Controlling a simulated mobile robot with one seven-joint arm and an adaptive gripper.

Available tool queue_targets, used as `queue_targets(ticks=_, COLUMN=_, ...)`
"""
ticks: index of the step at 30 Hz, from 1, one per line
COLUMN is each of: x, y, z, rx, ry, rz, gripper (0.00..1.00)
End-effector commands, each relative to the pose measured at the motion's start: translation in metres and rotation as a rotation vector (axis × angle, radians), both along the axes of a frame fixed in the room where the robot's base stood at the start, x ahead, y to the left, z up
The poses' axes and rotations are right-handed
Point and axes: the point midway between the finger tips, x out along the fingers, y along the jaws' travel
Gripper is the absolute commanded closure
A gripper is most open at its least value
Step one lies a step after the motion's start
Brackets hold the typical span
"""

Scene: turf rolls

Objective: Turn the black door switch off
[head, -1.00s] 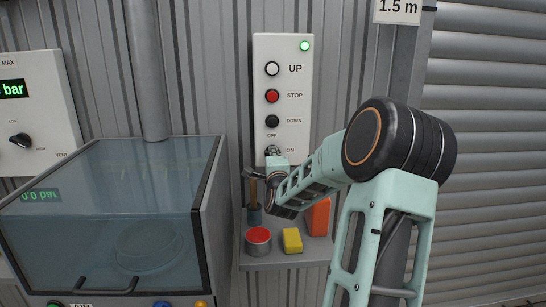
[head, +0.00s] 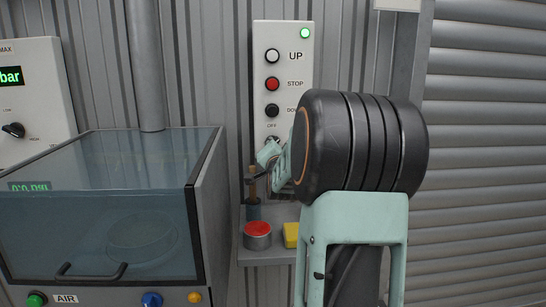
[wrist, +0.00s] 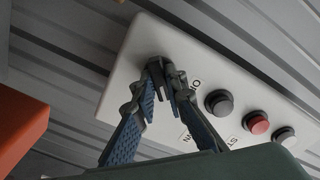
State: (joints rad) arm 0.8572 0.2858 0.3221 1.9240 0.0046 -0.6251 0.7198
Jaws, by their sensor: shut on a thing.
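The black door switch (head: 272,140) is low on the white control panel (head: 283,80), under the "OFF" label; the "ON" label is hidden behind my arm. My gripper (wrist: 166,76) is at the switch in the wrist view, its two blue-padded fingers closed around the dark switch knob. The fingers cover much of the knob, so I cannot tell which way its handle points. In the head view my arm hides most of the gripper. A green lamp (head: 305,33) is lit at the panel's top right.
Above the switch are the black DOWN (head: 272,110), red STOP (head: 272,84) and white UP (head: 272,56) buttons. Below, a shelf holds a red-topped tin (head: 257,236) and a yellow block (head: 291,235). A glass-fronted cabinet (head: 100,225) stands left; a roller shutter (head: 485,150) is right.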

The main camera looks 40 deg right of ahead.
Motion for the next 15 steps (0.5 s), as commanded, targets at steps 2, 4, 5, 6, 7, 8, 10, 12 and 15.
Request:
queue_targets(ticks=2, x=0.0006, y=0.001, z=-0.0033, rx=-0.068, ry=0.035, rz=0.001, gripper=1.0)
queue_targets(ticks=4, x=0.0005, y=0.001, z=-0.0034, rx=-0.123, ry=0.071, rz=0.001, gripper=1.0)
queue_targets(ticks=5, x=0.0006, y=0.0009, z=-0.0034, rx=-0.147, ry=0.084, rz=0.001, gripper=1.0)
queue_targets(ticks=6, x=0.0005, y=0.0006, z=-0.0032, rx=-0.179, ry=0.103, rz=0.0, gripper=1.0)
queue_targets(ticks=7, x=0.0007, y=0.001, z=-0.0031, rx=-0.204, ry=0.119, rz=0.001, gripper=1.0)
queue_targets(ticks=8, x=0.0003, y=0.0006, z=-0.003, rx=-0.227, ry=0.134, rz=0.0, gripper=1.0)
queue_targets(ticks=10, x=0.0004, y=0.0008, z=-0.0028, rx=-0.285, ry=0.169, rz=0.001, gripper=1.0)
queue_targets(ticks=12, x=0.0007, y=0.001, z=-0.0027, rx=-0.341, ry=0.203, rz=0.001, gripper=1.0)
queue_targets(ticks=15, x=0.0005, y=0.0006, z=-0.0024, rx=-0.415, ry=0.249, rz=0.0, gripper=1.0)
